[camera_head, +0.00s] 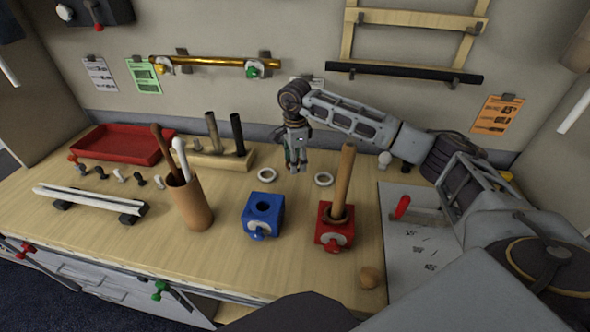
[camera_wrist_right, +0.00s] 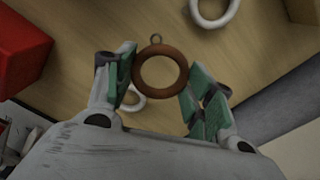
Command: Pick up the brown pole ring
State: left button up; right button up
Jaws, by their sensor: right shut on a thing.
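The brown pole ring (camera_wrist_right: 160,93), with a small metal eyelet on its rim, is between the green-padded fingers of my right gripper (camera_wrist_right: 158,76) in the right wrist view. The fingers are shut on it at its two sides. In the head view my right gripper (camera_head: 296,163) points down above the table's middle, behind the blue block and the red block; I cannot make out the brown ring there. My left gripper is not in view.
Two white rings (camera_head: 266,175) (camera_head: 323,179) lie near the gripper. A blue block (camera_head: 262,214) and a red block (camera_head: 328,229) with an upright wooden pole (camera_head: 344,178) stand in front. A wooden holder with posts (camera_head: 222,160) is left; a brown cup (camera_head: 190,205) holds sticks.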

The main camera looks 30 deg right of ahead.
jog(key=shift+r, duration=1.9)
